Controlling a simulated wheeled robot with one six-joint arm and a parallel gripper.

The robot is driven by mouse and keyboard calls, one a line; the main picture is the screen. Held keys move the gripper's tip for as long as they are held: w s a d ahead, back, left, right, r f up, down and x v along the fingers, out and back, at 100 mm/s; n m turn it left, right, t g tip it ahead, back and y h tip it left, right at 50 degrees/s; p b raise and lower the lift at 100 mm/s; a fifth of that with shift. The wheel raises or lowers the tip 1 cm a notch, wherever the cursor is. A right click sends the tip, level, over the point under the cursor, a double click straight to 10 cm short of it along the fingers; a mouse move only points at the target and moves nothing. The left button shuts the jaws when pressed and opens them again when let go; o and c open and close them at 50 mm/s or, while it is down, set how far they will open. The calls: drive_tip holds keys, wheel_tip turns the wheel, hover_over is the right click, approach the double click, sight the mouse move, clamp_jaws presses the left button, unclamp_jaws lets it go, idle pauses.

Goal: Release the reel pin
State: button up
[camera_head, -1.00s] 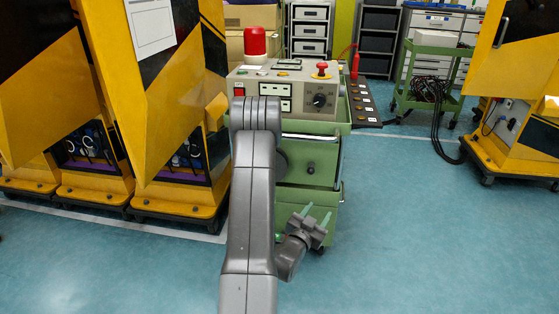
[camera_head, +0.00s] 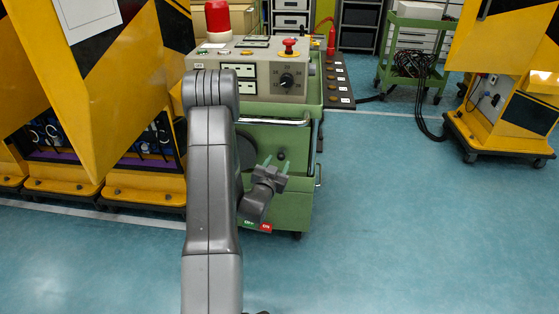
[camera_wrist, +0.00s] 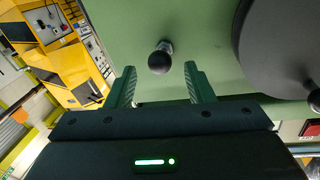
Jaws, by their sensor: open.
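The reel pin appears as a black ball knob (camera_head: 282,153) on the front of the green cart (camera_head: 290,205). In the wrist view the knob (camera_wrist: 160,60) sits on a short metal stem against the green panel. My gripper (camera_head: 275,164) is in front of the cart, close to the knob. In the wrist view my gripper (camera_wrist: 162,82) is open and empty, with a green finger on each side below the knob. The knob appears just beyond the fingertips; I cannot tell the exact gap. A dark round reel (camera_wrist: 285,45) is right of the knob, partly hidden by my arm in the head view.
A control box (camera_head: 255,70) with a red beacon (camera_head: 217,18) and red stop button tops the cart. A metal bar (camera_head: 275,121) crosses above the knob. Yellow-black cabinets (camera_head: 110,90) stand close on the left. The floor (camera_head: 400,220) at right is clear.

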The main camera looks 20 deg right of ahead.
drive_tip(key=shift+x, duration=1.5)
drive_tip(key=shift+c, duration=0.2)
clamp_jaws()
drive_tip(key=shift+s+a+f+b, duration=0.15)
drive_tip(key=shift+s+b, duration=0.15)
drive_tip(key=shift+b, duration=0.15)
drive_tip(key=shift+b+v, duration=0.75)
drive_tip(key=shift+v, duration=0.35)
drive_tip(key=shift+s, duration=0.15)
drive_tip(key=shift+o, duration=0.2)
unclamp_jaws()
